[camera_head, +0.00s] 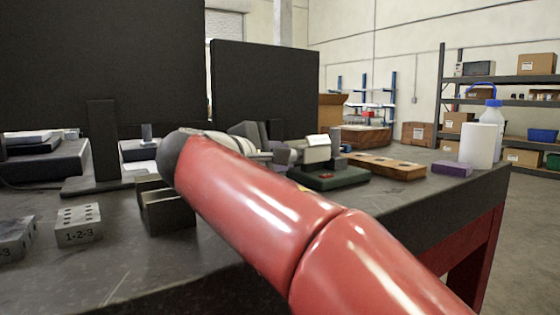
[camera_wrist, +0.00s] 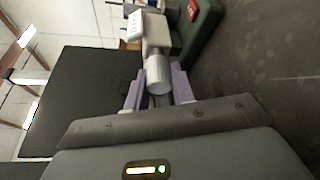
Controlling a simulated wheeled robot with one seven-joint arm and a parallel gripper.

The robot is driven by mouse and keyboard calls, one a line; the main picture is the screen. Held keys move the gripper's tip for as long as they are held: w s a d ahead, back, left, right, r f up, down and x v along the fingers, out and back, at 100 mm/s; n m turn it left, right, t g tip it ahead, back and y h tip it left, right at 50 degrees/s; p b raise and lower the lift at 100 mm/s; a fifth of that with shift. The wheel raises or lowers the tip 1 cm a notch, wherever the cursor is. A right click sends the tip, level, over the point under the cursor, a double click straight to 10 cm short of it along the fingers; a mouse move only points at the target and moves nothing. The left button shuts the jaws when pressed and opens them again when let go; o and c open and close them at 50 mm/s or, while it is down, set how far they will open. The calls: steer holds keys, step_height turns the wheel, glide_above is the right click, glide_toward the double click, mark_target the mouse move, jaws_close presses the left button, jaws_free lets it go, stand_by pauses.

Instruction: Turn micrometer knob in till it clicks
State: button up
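The micrometer (camera_head: 317,151) is held in a stand with a dark green base (camera_head: 338,180) near the table's right side. In the wrist view, its silver round knob (camera_wrist: 160,76) points toward me, with the pale micrometer body (camera_wrist: 156,32) behind it and the green base (camera_wrist: 200,28) to the right. My gripper (camera_wrist: 160,84) has its two pale purple fingers on either side of the knob. They lie very close to it, and I cannot tell whether they touch. In the head view my red arm reaches across, and the fingers are too small to judge.
A wooden block with holes (camera_head: 385,166) lies right of the stand. A purple block (camera_head: 452,168), a white cylinder (camera_head: 478,146) and a bottle (camera_head: 493,116) stand near the right table edge. A 1-2-3 block (camera_head: 78,224) sits at left. A dark panel (camera_head: 265,85) stands behind.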

steer(key=o, duration=0.4)
steer(key=shift+v, duration=3.95)
